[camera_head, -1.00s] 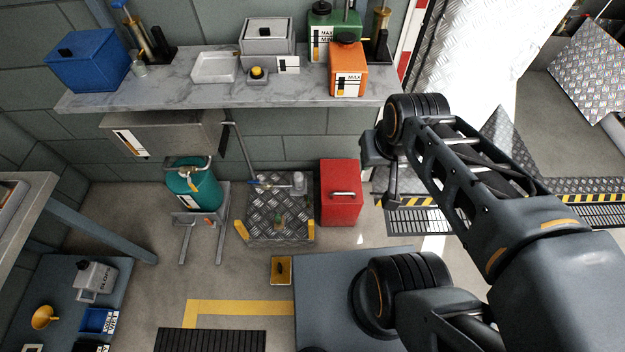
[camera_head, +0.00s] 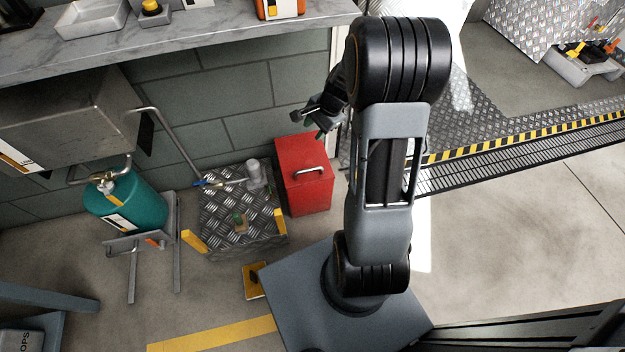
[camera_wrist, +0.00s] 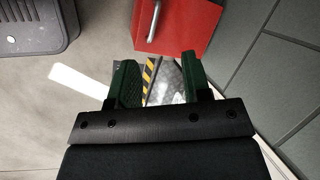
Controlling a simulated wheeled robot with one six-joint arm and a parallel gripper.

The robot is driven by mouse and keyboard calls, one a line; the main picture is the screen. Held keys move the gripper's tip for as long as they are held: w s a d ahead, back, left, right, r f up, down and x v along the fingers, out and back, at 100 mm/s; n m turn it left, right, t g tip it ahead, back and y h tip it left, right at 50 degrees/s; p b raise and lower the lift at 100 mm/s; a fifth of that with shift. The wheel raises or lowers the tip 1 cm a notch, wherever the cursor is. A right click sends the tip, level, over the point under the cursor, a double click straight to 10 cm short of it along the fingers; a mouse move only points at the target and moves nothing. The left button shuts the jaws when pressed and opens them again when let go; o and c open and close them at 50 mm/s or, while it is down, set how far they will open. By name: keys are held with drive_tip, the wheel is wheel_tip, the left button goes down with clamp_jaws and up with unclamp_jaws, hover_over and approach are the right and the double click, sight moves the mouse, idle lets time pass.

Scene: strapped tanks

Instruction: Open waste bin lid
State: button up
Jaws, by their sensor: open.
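The waste bin (camera_head: 305,188) is a red box on the floor against the wall, right of the diamond-plate platform. Its lid is down, with a metal bar handle (camera_head: 311,170) on it. In the wrist view the red bin (camera_wrist: 189,22) is at the top, its handle (camera_wrist: 154,20) at the bin's left edge. My gripper (camera_head: 318,122) is above the bin near the wall in the head view. In the wrist view my gripper (camera_wrist: 160,80) has its two green fingers apart with nothing between them. It is apart from the handle.
A diamond-plate platform (camera_head: 218,215) with small items stands left of the bin. A teal tank (camera_head: 128,203) sits on a stand further left. A marble-topped shelf (camera_head: 190,38) is above. A striped ramp edge (camera_head: 500,142) lies to the right.

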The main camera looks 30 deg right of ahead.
sight(311, 169)
drive_tip(key=w+d+f+m+b, duration=0.1)
drive_tip(key=d+f+m+b, duration=0.2)
drive_tip(key=f, duration=0.5)
drive_tip(key=w+d+f+m+b, duration=0.1)
drive_tip(key=d+f+m+b, duration=0.15)
drive_tip(key=f, duration=0.55)
drive_tip(key=shift+t+y, duration=0.3)
drive_tip(key=b+x, duration=0.5)
drive_tip(key=x, duration=0.8)
drive_tip(key=shift+d+f+b, duration=0.1)
drive_tip(key=shift+f+b, duration=0.15)
drive_tip(key=shift+b, duration=0.1)
drive_tip(key=shift+c, duration=0.2)
drive_tip(key=shift+s, duration=0.1)
clamp_jaws()
drive_tip(key=shift+d, duration=0.1)
